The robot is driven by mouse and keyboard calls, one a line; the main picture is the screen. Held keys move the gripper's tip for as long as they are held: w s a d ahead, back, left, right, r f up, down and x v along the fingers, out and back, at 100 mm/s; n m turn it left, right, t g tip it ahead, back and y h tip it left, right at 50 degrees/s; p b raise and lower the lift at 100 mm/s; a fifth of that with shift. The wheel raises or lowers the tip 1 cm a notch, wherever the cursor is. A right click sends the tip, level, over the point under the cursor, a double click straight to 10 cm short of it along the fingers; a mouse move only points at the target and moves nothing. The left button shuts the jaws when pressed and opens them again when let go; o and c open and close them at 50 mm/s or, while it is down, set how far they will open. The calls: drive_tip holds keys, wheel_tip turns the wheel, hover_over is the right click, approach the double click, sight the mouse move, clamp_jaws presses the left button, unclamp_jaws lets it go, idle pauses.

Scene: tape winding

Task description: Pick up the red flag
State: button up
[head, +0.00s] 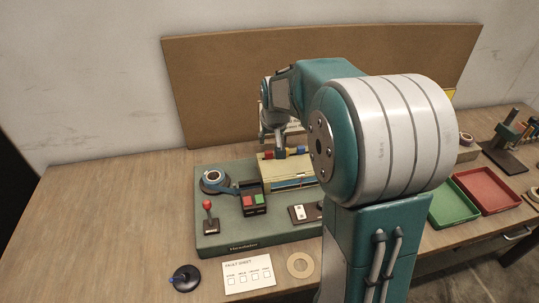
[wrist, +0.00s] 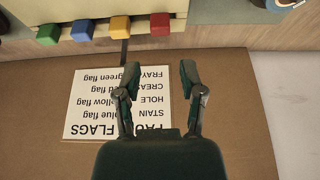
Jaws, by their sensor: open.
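In the wrist view the red flag (wrist: 160,23) shows as a small red block at the edge of a cream ledge. It is at the right end of a row with a yellow flag (wrist: 119,26), a blue flag (wrist: 82,30) and a green flag (wrist: 48,34). My gripper (wrist: 156,82) is open and empty, its two fingers spread. In this picture the fingertips lie below the red flag and apart from it, in front of a white fault-flags sign (wrist: 85,118). In the head view my arm hides much of this area.
A brown backboard (head: 230,95) rises behind the wooden table. A green machine base (head: 225,232) carries a red-knobbed lever (head: 208,207) and a red-and-green button box (head: 252,200). A green tray (head: 452,204) and a red tray (head: 487,190) sit at right. The table's left end is clear.

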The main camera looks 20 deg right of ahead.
sight(269, 152)
drive_tip(key=shift+x, duration=0.95)
drive_tip(key=x, duration=0.5)
drive_tip(key=shift+s+a+f, duration=0.15)
drive_tip(key=shift+s+f, duration=0.05)
drive_tip(key=shift+f, duration=0.05)
drive_tip(key=c, duration=0.5)
